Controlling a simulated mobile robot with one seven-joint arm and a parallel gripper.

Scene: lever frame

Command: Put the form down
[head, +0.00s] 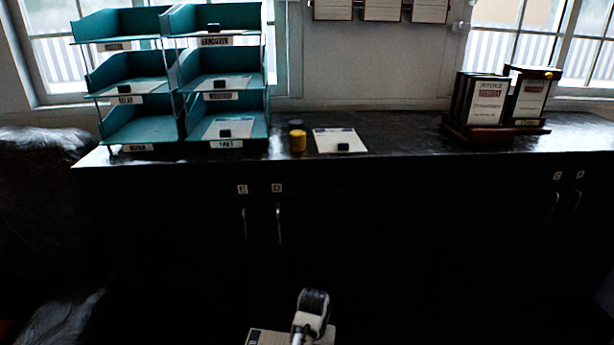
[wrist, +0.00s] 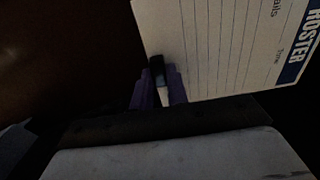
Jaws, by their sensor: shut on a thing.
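The form is a white sheet with ruled lines and a blue band reading ROSTER. It fills the upper right of the wrist view (wrist: 215,50). My gripper (wrist: 158,95) has purple fingertips, shut on a small dark grip piece at the form's edge. In the head view, the form (head: 262,337) shows at the bottom edge, partly hidden behind my gripper (head: 310,325), low in front of the dark cabinet. The form is apart from the counter top (head: 400,140).
A teal tray rack (head: 140,125) stands at the counter's left; several trays hold sheets with black blocks. Beside it are a yellow cylinder (head: 298,141), a dark one behind, and another sheet (head: 330,135). A dark stand (head: 485,132) with framed cards stands right. Counter between is clear.

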